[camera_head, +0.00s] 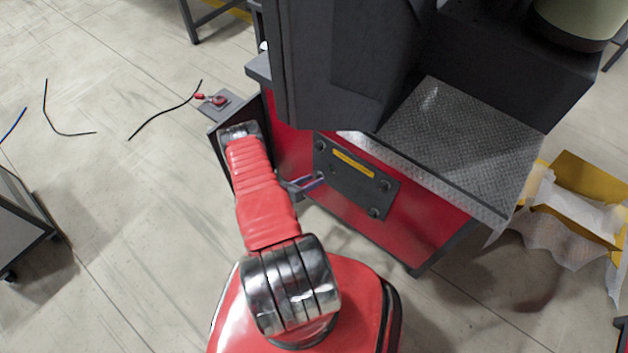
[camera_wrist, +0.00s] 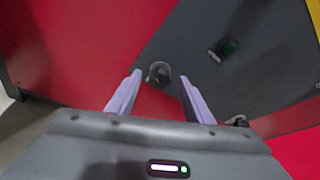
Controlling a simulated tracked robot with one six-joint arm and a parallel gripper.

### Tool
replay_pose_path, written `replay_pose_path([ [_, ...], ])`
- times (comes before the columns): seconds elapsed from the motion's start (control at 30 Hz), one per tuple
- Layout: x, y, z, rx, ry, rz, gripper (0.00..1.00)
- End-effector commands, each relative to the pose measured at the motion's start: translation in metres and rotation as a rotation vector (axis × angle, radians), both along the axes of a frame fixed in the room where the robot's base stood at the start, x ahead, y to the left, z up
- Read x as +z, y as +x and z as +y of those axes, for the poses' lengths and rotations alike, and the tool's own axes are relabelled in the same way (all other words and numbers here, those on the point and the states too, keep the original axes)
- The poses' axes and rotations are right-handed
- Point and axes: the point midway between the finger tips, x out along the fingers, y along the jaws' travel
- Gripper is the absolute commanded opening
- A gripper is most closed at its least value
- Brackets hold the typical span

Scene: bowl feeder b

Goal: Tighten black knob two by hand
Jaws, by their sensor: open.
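A dark plate (camera_head: 345,181) with a yellow strip (camera_head: 353,163) is mounted on the red machine side. Black knobs show at its upper left (camera_head: 321,146), upper right (camera_head: 385,185) and lower right (camera_head: 374,212). Which one is knob two, I cannot tell. My gripper (camera_head: 309,183) is at the plate's lower left, partly hidden by my arm. In the wrist view my gripper (camera_wrist: 160,77) is open, with two purple fingers. A dark round knob (camera_wrist: 158,73) shows between the fingertips, near a plate corner. Contact is not visible. Another dark knob (camera_wrist: 238,120) is partly hidden behind my gripper body.
A control box with a red button (camera_head: 219,100) stands left of the machine. A metal tread surface (camera_head: 450,135) lies above the plate. Loose cables (camera_head: 165,110) lie on the floor at left.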

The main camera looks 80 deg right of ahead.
Motion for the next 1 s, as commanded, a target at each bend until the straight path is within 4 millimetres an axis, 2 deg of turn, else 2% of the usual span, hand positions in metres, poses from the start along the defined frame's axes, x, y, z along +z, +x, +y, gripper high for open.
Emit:
replay_pose_path([
  [0.7, 0.034, 0.055, 0.079, 0.003, -0.001, 0.0, 0.47],
  [1.0, 0.042, 0.067, 0.099, 0.0, -0.001, 0.0, 0.47],
])
